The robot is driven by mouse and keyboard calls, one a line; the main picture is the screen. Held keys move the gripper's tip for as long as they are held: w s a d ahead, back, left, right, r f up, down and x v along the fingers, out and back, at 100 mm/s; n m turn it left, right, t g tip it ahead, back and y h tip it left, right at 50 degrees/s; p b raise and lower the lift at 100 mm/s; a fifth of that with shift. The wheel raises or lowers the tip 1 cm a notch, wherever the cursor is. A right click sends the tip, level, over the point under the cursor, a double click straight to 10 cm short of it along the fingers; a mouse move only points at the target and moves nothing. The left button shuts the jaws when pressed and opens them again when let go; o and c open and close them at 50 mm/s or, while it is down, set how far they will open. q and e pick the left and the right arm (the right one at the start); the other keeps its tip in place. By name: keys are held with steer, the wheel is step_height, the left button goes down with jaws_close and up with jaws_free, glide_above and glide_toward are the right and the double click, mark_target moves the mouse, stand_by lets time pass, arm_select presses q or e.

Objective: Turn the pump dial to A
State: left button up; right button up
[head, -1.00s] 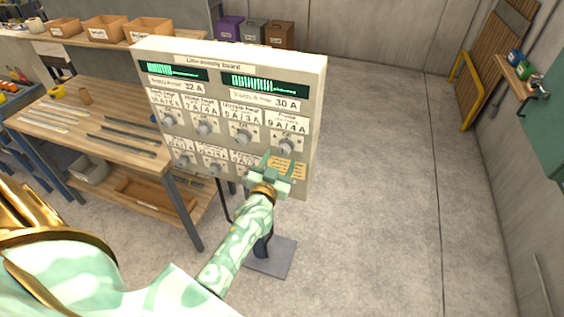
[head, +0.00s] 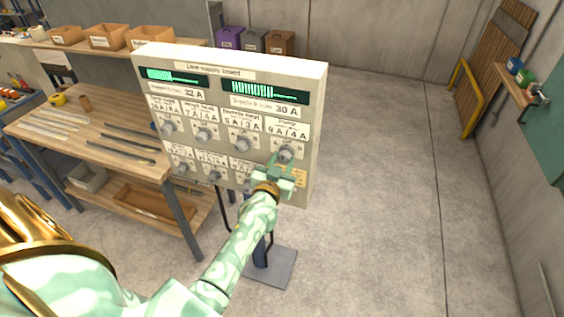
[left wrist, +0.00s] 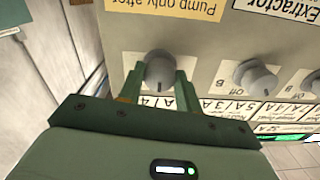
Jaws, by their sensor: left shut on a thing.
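The pump dial (head: 286,153) is the grey knob at the right end of the upper dial row on the pale line-supply board (head: 318,100). It also shows in the left wrist view (left wrist: 160,70), upside down there. My left gripper (head: 283,163) is at this dial from below, shut on it. In the left wrist view its two green fingers (left wrist: 158,85) stand on either side of the knob. The pump's A and B marks are hidden or too small to read, so I cannot tell the dial's setting. My right gripper is not in view.
Other dials, such as the nozzle heat dial (head: 242,144), sit close to the left. A yellow note (left wrist: 185,8) is on the board near the pump dial. A workbench (head: 90,120) with metal strips stands left. The floor to the right is clear.

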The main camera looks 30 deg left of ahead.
arm_select(q)
steer(key=n+p, duration=0.2)
steer(key=n, duration=0.1)
steer(key=shift+r+n, duration=0.1)
steer(key=shift+n, duration=0.3)
steer(key=n+p, duration=0.1)
steer(key=n, duration=0.3)
steer(key=shift+n, duration=0.3)
steer(key=o, duration=1)
steer(key=v, duration=1.6)
steer(key=shift+s, duration=0.15)
